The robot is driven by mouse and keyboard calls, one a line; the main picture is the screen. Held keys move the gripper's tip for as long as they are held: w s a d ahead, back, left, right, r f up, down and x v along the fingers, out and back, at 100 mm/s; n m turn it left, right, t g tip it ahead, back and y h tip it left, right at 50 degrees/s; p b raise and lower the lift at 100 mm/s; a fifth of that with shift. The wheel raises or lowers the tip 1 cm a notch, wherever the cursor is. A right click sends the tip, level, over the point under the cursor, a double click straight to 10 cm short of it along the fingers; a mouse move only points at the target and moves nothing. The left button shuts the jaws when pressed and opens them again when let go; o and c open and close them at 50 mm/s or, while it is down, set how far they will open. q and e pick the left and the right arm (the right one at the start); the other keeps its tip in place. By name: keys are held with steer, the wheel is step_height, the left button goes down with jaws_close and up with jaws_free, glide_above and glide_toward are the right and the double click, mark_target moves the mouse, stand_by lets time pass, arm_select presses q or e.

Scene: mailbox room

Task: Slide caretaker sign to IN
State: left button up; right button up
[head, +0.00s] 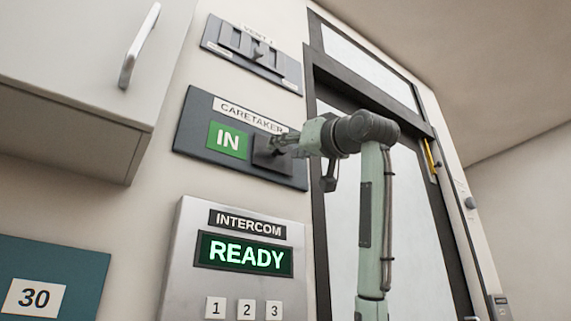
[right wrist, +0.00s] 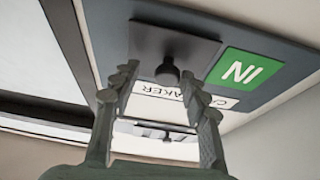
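The caretaker sign (head: 190,139) is a dark wall plate with a white CARETAKER label. Its green IN field (head: 228,140) is uncovered at the left, and a dark square slider (head: 265,160) sits to its right. My right gripper (head: 279,145) is at the slider, in front of it. In the right wrist view, which looks upside down, my right gripper (right wrist: 157,88) has its fingers apart. The slider's round knob (right wrist: 167,71) shows between them, with gaps visible on both sides; how deep it sits is unclear. The green IN field (right wrist: 242,71) also shows there. My left gripper is not in view.
An intercom (head: 183,250) reading READY is below the sign, and a vent panel (head: 212,45) is above. A white cabinet (head: 70,85) with a handle juts out at the left. A dark-framed glass door (head: 340,230) is behind my right arm.

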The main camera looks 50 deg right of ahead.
steer(key=shift+w+a, duration=0.15)
steer(key=v, duration=1.2)
stand_by(0.4)
